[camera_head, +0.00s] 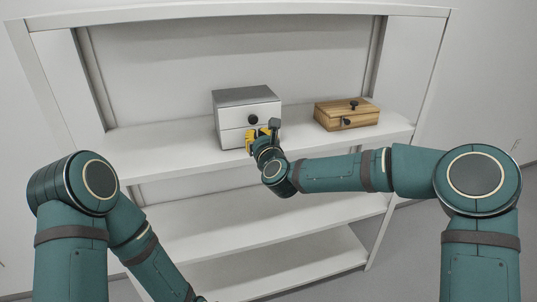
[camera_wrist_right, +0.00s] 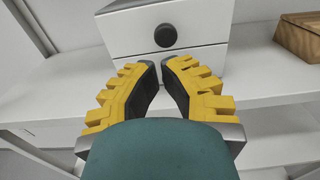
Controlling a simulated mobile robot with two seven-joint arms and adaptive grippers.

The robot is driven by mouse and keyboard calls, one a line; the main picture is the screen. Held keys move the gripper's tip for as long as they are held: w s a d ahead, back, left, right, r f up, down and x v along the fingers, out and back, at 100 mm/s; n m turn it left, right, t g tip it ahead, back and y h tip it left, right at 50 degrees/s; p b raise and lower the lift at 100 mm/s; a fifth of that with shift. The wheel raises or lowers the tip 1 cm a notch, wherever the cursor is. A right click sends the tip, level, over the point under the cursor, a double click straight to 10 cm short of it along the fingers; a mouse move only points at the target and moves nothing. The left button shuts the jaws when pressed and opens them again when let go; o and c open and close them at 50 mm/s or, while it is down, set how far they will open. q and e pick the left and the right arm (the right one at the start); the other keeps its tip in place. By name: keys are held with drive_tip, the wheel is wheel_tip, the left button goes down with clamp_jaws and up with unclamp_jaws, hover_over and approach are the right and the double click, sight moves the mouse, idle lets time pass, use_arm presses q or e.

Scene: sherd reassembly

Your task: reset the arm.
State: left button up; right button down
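My right gripper (camera_head: 262,136) is in front of the small white drawer box (camera_head: 230,114) on the shelf. Its yellow-and-black fingers also show in the right wrist view (camera_wrist_right: 161,75). The fingertips are close together with a narrow gap, and nothing shows between them. The gripper sits below the dark round knob (camera_wrist_right: 166,35) of the upper drawer and does not hold it. Whether the fingertips touch the lower front of the box, I cannot tell. My left arm hangs down at the left of the head view; its gripper is out of frame.
The white shelf unit (camera_head: 180,132) has lower shelves beneath. A wooden box (camera_head: 340,117) with dark knobs stands to the right on the same shelf; its corner shows in the wrist view (camera_wrist_right: 297,39). The shelf left of the white box is bare.

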drive_tip(key=v, duration=0.7)
drive_tip(key=s+d+f+n+g, duration=0.2)
drive_tip(key=s+f+n+g, duration=0.25)
drive_tip(key=f+n, duration=0.65)
drive_tip(key=s+d+f+n+g, duration=0.1)
drive_tip(key=s+f+n+g, duration=0.4)
drive_tip(key=f, duration=0.9)
drive_tip(key=s+d+f+n+g+h, duration=0.1)
drive_tip(key=s+d+f+n+g, duration=0.2)
drive_tip(key=s+f+n, duration=0.3)
drive_tip(key=s+d+f+n+g, duration=0.3)
drive_tip(key=s+d+f+n, duration=0.3)
drive_tip(key=s, duration=0.6)
drive_tip(key=f+n, duration=0.1)
drive_tip(key=n, duration=0.1)
drive_tip(key=shift+s+f+n+h, duration=0.15)
drive_tip(key=shift+s+n+h, duration=0.2)
drive_tip(key=shift+n+h, duration=0.05)
